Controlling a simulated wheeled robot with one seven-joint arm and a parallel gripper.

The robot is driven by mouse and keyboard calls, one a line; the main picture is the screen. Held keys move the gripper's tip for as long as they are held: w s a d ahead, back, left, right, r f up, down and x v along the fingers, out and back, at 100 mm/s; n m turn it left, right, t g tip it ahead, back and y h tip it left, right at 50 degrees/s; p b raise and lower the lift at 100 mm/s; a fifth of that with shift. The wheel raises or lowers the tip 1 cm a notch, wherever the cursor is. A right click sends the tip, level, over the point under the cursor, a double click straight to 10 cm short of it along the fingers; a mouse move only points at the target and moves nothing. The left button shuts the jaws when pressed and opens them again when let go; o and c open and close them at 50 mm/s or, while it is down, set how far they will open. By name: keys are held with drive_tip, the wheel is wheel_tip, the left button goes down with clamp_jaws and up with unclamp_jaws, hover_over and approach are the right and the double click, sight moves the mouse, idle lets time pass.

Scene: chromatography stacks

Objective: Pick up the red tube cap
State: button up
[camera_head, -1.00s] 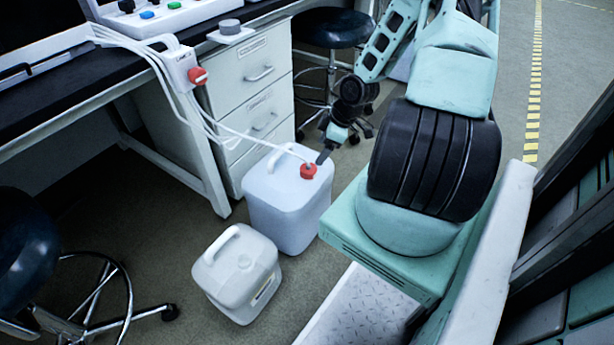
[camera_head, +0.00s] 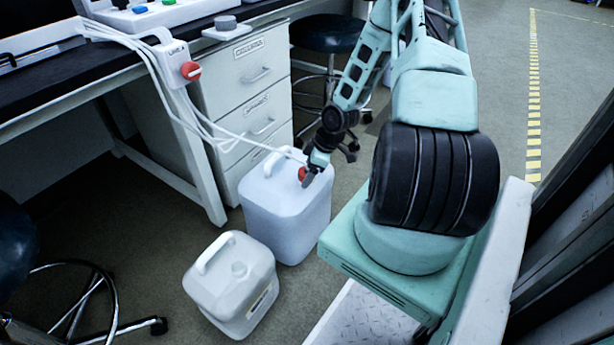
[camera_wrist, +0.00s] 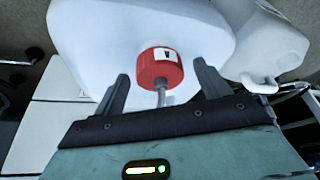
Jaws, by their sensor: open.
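The red tube cap (camera_wrist: 160,68) sits on the large white jerrycan (camera_wrist: 85,35) in the wrist view, with a small black-and-white label on its top and a tube running from it. In the head view the cap (camera_head: 303,174) is partly hidden by my gripper (camera_head: 311,176), which is right at it above the jerrycan (camera_head: 285,215). In the wrist view my gripper (camera_wrist: 160,85) is open, with one finger on each side of the cap. Gaps show between the cap and both fingers.
A smaller white jerrycan (camera_head: 222,290) stands on the floor in front. Drawers (camera_head: 250,95) stand behind the large jerrycan. A black stool (camera_head: 327,32) is further back.

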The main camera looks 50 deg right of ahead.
drive_tip(key=c, duration=1.1)
drive_tip(key=shift+o, duration=0.2)
drive_tip(key=shift+r, duration=0.1)
